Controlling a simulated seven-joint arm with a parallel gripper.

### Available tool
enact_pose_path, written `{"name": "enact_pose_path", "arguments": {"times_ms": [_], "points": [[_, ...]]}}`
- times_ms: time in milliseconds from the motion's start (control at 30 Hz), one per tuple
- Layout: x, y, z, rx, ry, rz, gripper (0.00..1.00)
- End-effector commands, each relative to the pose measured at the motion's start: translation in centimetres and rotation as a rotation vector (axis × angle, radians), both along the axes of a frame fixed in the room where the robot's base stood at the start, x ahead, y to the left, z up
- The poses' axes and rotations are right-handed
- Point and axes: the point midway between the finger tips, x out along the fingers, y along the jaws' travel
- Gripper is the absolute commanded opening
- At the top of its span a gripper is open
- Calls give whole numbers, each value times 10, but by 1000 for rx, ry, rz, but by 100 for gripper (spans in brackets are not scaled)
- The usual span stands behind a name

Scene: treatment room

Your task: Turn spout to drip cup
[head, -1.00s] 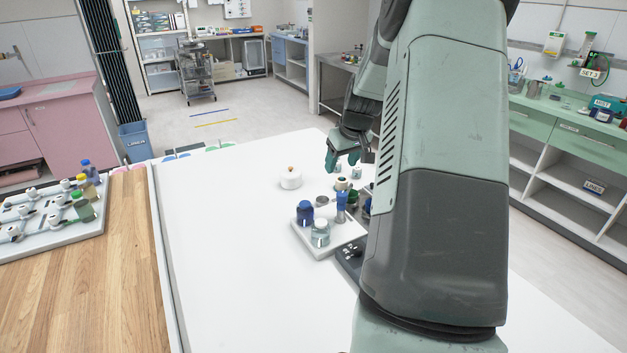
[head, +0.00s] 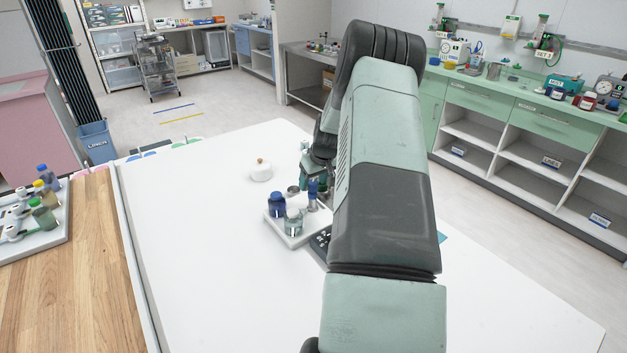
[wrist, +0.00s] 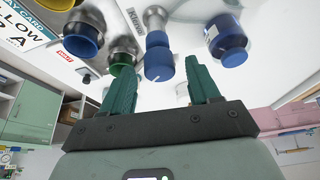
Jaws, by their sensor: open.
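My gripper (wrist: 160,84) shows open in the wrist view, its two green fingers apart with nothing held between them. In the head view, my gripper (head: 317,165) is partly hidden by my arm, at the back of a white tray (head: 291,241) of small bottles. I cannot make out which part is the spout or the drip cup.
A white pot with a tan knob (head: 261,170) stands left of the tray. Bottles stand on a rack (head: 50,237) far left. The white table (head: 195,270) is clear at left and front.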

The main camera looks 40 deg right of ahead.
Motion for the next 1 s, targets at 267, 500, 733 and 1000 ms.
{"name": "enact_pose_path", "arguments": {"times_ms": [267, 500, 733, 1000], "points": [[0, 0, -2, 0, 1, 0, 61], [0, 0, -1, 0, 1, 0, 24], [0, 0, -1, 0, 1, 0, 0], [0, 0, -1, 1, 2, 16, 0]]}}
